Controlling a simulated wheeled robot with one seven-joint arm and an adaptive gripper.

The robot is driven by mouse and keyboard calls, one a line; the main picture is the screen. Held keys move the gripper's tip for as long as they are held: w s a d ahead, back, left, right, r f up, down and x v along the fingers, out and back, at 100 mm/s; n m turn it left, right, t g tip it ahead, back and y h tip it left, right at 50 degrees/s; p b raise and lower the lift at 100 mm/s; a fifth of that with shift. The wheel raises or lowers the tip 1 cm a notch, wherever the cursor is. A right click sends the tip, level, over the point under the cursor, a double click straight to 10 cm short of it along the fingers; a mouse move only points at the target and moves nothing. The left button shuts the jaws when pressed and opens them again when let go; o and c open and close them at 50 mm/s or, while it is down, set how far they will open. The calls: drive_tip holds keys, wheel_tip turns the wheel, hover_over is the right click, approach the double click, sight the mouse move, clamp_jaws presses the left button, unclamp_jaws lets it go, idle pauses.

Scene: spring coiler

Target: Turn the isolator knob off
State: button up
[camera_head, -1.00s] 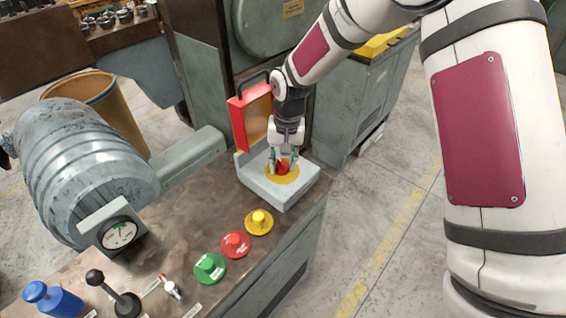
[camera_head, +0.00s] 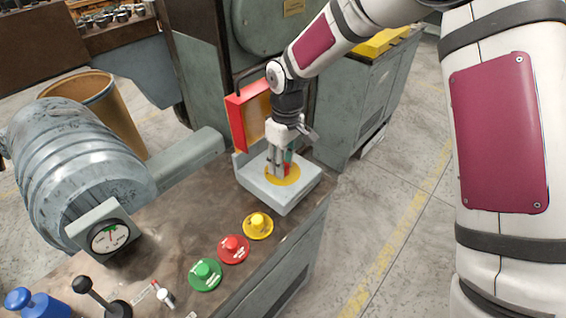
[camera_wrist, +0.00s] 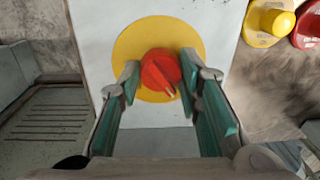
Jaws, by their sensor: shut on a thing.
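The isolator knob is the red knob (camera_wrist: 158,68) on a round yellow plate (camera_wrist: 128,52) in the wrist view. The plate sits on top of a grey box whose red cover (camera_head: 237,125) stands open, in the head view. My gripper (camera_wrist: 160,76) is shut on the knob, with one green-padded finger on each side. The knob's pale mark points to the lower right in the wrist view. In the head view my gripper (camera_head: 280,166) points down at the plate and mostly hides the knob.
Yellow (camera_head: 258,223), red (camera_head: 233,246) and green (camera_head: 205,272) buttons line the bench in front of the box. A dial gauge (camera_head: 109,237), a black-knobbed lever (camera_head: 84,284) and a blue knob (camera_head: 20,298) are to the left. Floor is open to the right.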

drive_tip(key=shift+n, duration=1)
drive_tip(key=o, duration=1.1)
drive_tip(key=shift+o, duration=0.2)
wheel_tip(320, 180, up, 12)
drive_tip(key=shift+w+d, duration=0.15)
drive_tip(key=shift+w, duration=0.25)
